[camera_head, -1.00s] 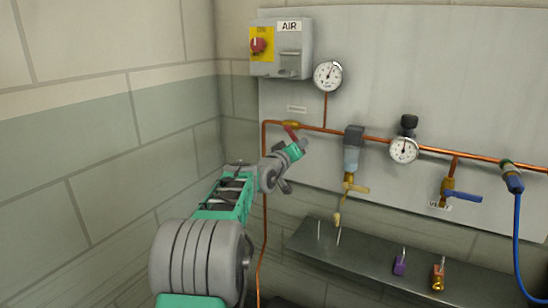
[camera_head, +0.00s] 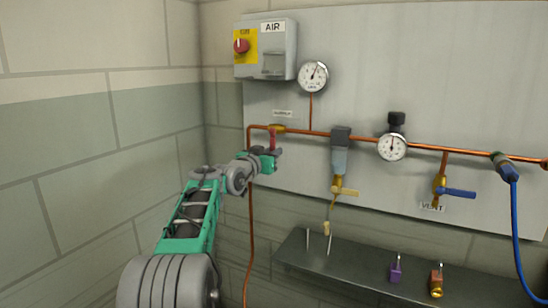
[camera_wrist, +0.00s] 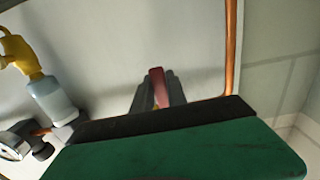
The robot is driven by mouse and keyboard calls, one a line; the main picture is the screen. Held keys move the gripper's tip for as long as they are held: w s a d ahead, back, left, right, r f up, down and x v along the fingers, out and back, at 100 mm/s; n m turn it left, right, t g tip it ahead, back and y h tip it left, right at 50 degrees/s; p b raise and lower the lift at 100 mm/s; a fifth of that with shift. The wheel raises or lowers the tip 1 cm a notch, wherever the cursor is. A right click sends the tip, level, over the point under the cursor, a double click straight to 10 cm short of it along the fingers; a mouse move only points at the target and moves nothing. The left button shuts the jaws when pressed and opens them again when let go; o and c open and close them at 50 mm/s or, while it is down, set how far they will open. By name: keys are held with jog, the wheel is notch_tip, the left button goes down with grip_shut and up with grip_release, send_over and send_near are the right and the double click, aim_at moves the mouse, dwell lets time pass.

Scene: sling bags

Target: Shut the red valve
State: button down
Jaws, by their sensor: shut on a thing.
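The red valve has a brass body (camera_head: 277,128) on the left part of the horizontal copper pipe, near the pipe's corner. Its red handle (camera_head: 272,139) hangs downward from the body, across the pipe's line. My gripper (camera_head: 274,156) is shut on the lower part of this handle. In the wrist view the red handle (camera_wrist: 157,78) stands between the two grey fingers (camera_wrist: 156,92), and the green and black gripper body hides the valve's lower surroundings there.
A gauge (camera_head: 313,77) and an AIR box (camera_head: 265,46) with a red knob are above. A filter (camera_head: 339,155), a regulator gauge (camera_head: 392,147) and a blue-handled vent valve (camera_head: 456,193) lie to the right. A metal shelf (camera_head: 350,276) holds padlocks below.

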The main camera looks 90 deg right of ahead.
dwell(0.4)
jog(key=c, duration=1.3)
grip_release()
jog(key=shift+w, duration=0.1)
jog(key=b+v, duration=0.1)
jog(key=v, duration=0.6)
jog(key=shift+w+a, duration=0.2)
jog(key=shift+a, duration=0.15)
jog(key=shift+w, duration=0.1)
